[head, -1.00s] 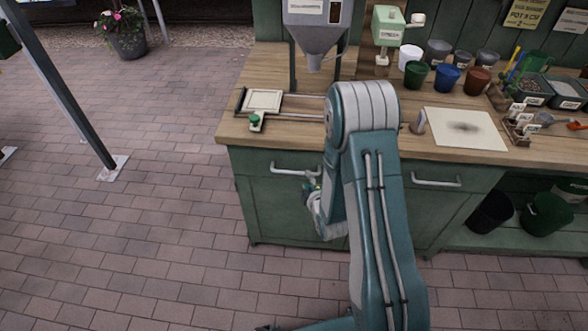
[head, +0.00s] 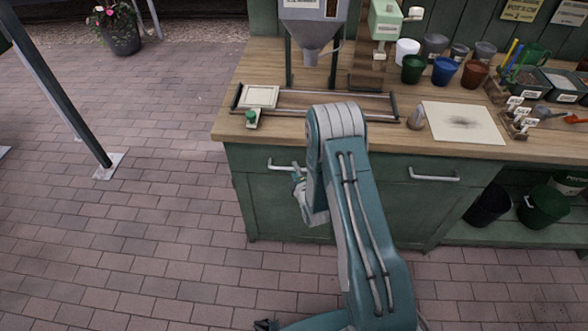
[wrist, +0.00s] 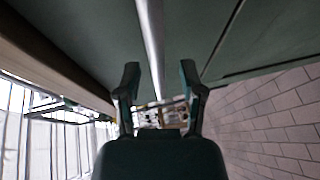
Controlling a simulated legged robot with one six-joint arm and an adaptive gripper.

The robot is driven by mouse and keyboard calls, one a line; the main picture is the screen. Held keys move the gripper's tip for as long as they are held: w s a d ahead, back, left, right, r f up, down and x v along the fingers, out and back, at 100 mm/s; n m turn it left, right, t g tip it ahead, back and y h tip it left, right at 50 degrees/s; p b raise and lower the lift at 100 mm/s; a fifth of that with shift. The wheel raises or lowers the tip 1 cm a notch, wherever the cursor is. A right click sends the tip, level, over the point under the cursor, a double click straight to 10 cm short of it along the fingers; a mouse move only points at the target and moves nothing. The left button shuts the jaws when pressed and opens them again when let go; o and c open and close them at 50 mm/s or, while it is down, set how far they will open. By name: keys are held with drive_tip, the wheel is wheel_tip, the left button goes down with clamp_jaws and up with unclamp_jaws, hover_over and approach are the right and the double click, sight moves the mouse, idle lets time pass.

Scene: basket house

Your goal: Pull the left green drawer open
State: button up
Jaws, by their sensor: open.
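The left green drawer (head: 259,178) is in the cabinet under the wooden worktop and looks closed. Its silver bar handle (head: 284,166) shows in the head view, its right part close to my gripper (head: 298,183). In the wrist view the handle (wrist: 151,35) runs down from the top edge and lines up with the gap between the two dark fingers of my gripper (wrist: 160,78). The fingers are apart, with nothing clamped between them. I cannot tell whether they touch the bar. My arm hides part of the cabinet front in the head view.
A second silver handle (head: 434,175) is on the right cabinet front. The worktop (head: 375,141) holds a sliding frame, pots and trays. A dark post (head: 62,88) stands at left. The brick paving (head: 120,240) left of the cabinet is clear.

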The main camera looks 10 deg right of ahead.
drive_tip(key=shift+w+f, duration=0.1)
drive_tip(key=shift+w, duration=0.5)
drive_tip(key=shift+c, duration=0.3)
clamp_jaws()
